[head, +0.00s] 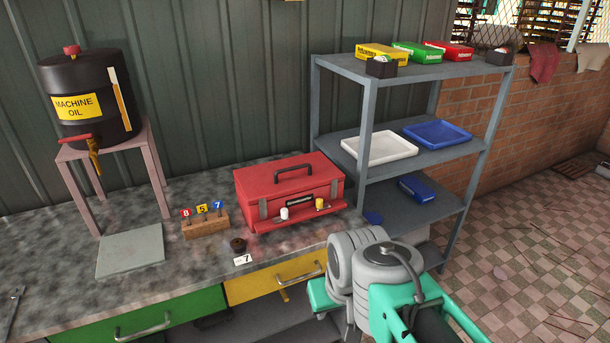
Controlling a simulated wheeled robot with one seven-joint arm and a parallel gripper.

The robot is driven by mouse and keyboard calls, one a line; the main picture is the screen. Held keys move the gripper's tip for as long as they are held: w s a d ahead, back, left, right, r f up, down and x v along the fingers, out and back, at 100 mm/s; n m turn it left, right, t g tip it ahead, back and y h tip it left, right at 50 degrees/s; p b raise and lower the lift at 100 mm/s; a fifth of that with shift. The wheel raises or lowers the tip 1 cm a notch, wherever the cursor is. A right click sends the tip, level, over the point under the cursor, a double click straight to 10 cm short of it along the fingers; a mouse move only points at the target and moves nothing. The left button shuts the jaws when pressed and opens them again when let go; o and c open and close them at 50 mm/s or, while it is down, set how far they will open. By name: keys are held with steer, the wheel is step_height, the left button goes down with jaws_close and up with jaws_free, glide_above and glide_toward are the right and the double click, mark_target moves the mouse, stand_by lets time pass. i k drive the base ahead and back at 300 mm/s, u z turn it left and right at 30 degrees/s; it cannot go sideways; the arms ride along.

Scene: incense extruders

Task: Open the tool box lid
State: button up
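The red tool box (290,193) stands on the grey worktop towards its right end. Its lid (285,175) is down, with a dark handle (293,171) on top. Two grey latches show on its front face. A red ledge (300,218) juts out at the front, with a small white item (284,213) and a yellow item (320,204) by it. My arm's grey and teal links show at the lower right, in front of the worktop and apart from the box. I cannot see my gripper's fingers.
Left of the box are a wooden block with numbered tags (206,225), a grey plate (131,250) and a machine oil drum (89,97) on a stand. A dark knob (238,245) lies in front. A metal shelf (430,160) with trays stands close on the right.

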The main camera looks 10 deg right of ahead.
mark_target(259, 184)
steer(key=u, duration=0.45)
steer(key=i, duration=0.65)
steer(key=u, duration=0.25)
